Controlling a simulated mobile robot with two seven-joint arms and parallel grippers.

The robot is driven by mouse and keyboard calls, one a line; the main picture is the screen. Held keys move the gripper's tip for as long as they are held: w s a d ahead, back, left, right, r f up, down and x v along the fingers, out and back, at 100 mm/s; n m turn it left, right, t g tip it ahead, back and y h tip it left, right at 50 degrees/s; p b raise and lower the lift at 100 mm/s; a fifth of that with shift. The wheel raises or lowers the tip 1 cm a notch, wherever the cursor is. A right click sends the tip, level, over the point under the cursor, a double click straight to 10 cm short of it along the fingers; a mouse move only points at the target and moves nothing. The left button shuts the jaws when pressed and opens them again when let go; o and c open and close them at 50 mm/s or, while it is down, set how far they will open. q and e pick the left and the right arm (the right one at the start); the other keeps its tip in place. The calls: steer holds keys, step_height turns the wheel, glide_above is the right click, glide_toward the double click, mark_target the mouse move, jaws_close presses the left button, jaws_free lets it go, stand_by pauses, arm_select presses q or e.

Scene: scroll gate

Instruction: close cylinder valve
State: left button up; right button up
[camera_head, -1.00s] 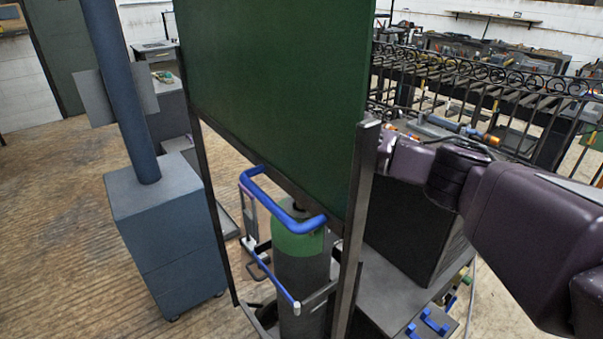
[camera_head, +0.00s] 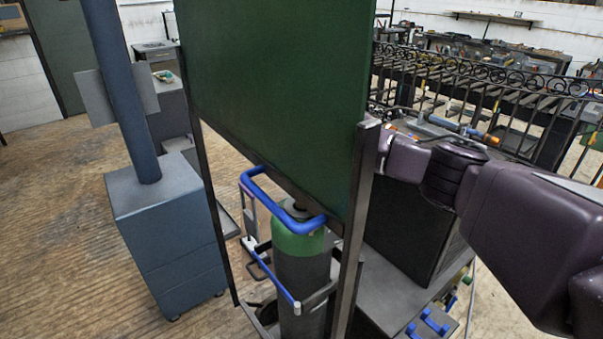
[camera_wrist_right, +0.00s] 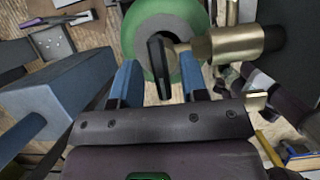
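A gas cylinder (camera_head: 300,268) with a green shoulder and dark grey body stands upright in a cart under a green panel. Its top is partly hidden in the head view. In the right wrist view, the green shoulder (camera_wrist_right: 193,78), a brass valve body (camera_wrist_right: 228,44) and a black valve handle (camera_wrist_right: 160,70) show from above. My right gripper (camera_wrist_right: 160,64) is open, its two blue fingers apart on either side of the black handle. I cannot tell whether they touch it. In the head view the panel hides this gripper. My left gripper is not in view.
The green panel (camera_head: 270,80) and its dark frame post (camera_head: 356,225) stand beside my right arm. A blue bar handle (camera_head: 262,196) curves around the cylinder's front. A blue cabinet with a pole (camera_head: 165,225) is at left; a dark box (camera_head: 400,235) is at right. Wooden floor is clear at far left.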

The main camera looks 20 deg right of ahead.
steer(key=v, duration=1)
steer(key=shift+a+r+b, duration=0.15)
steer(key=shift+r+b, duration=0.15)
steer(key=shift+r, duration=0.05)
steer(key=shift+s, duration=0.15)
